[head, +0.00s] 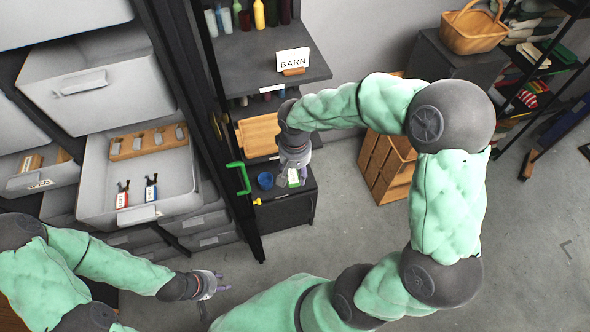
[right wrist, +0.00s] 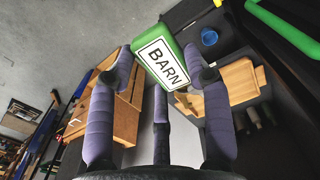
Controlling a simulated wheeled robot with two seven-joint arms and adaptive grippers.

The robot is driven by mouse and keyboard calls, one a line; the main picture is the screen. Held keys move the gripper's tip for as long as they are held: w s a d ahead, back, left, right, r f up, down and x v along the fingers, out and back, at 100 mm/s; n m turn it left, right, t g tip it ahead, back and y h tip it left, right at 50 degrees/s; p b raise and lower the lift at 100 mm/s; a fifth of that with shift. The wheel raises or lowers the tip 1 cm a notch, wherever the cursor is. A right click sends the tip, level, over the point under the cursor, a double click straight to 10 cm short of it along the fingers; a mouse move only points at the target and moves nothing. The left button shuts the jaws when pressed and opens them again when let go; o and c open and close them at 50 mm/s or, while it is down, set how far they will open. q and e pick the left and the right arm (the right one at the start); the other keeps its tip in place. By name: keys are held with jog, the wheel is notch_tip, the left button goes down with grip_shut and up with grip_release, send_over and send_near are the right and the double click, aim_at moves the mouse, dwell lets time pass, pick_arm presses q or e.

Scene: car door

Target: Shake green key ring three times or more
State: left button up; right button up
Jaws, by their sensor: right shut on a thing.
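The green key ring shows as a green tag with a white BARN label (right wrist: 162,66) in the right wrist view. In the head view its tag (head: 293,178) shows small below the fingers. My right gripper (head: 294,165) is shut on it; its purple fingers (right wrist: 166,75) press the tag from both sides. It is held up in front of the dark cabinet. Any keys on it are hidden. My left gripper (head: 224,282) is empty, low at the left, with its fingertips apart, far from the key ring.
An open drawer (head: 95,200) holds a red key ring (head: 122,197) and a blue one (head: 151,190). A BARN sign (head: 293,61) stands on the dark shelf. A blue cup (head: 265,180), a green door handle (head: 239,178) and a wooden crate (head: 385,165) are near my right gripper.

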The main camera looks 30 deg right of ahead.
aim_at(295, 174)
jog(key=shift+n, duration=0.5)
jog(key=shift+r+p, duration=3.2)
jog(key=shift+p, duration=0.25)
notch_tip(295, 174, down, 10)
jog(key=b, duration=0.6)
jog(key=a, duration=0.1)
jog(key=w+a+b, duration=0.1)
jog(key=a, duration=0.1)
jog(key=w+a, duration=0.1)
jog(key=shift+w+a, duration=0.2)
jog(key=shift+w, duration=0.05)
jog(key=shift+d, duration=0.1)
